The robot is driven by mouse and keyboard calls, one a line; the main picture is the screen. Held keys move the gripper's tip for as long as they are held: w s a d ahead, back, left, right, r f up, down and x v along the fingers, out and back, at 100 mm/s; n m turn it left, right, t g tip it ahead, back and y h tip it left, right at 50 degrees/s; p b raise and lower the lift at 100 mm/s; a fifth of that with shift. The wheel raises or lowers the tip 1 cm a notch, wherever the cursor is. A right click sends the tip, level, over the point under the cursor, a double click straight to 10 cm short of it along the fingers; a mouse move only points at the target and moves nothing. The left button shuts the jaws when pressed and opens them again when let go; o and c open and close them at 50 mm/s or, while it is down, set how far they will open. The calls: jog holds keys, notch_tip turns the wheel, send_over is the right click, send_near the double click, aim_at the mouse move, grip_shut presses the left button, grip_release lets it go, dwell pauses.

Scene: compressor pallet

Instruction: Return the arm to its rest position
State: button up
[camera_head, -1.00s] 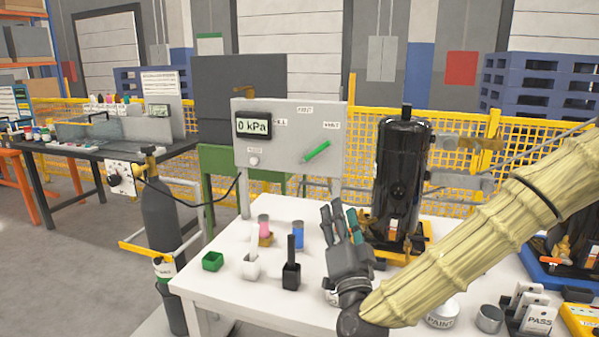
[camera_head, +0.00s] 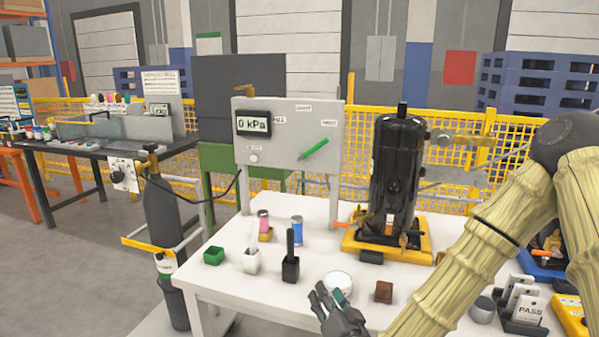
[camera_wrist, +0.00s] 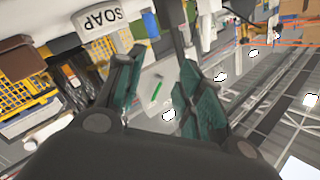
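My gripper (camera_head: 328,296) is in front of the white table's near edge, low in the head view, with its arm reaching in from the right. In the wrist view its dark fingers with green pads (camera_wrist: 158,92) stand apart, with nothing between them. The arm is bent, with its elbow high at the right. It hides part of the table's right side.
A black compressor (camera_head: 396,180) stands on a yellow base. A white round tin (camera_head: 338,281) and a brown block (camera_head: 384,291) are close behind my gripper.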

jog(key=s+d+f+n+g+h, duration=0.1)
jog(key=s+d+f+g, duration=0.25)
jog(key=s+f, duration=0.5)
jog(key=s+d+f+n+g, duration=0.15)
jog(key=s+f+g, duration=0.35)
jog(key=f, duration=0.7)
jog(key=s+d+f+g+h, duration=0.1)
jog(key=s+d+f+g, duration=0.2)
jog(key=s+f, duration=0.65)
jog(key=s+d+f+g+h, duration=0.1)
jog(key=s+d+f+g, duration=0.25)
jog(key=s, duration=0.35)
jog(key=s+d+f+g+h, duration=0.2)
jog(key=s+d+f, duration=0.25)
jog(key=s, duration=0.25)
notch_tip(320, 180, up, 13)
jog(key=p, duration=1.2)
jog(key=shift+w+f+n, duration=0.2)
jog(key=shift+n, duration=0.25)
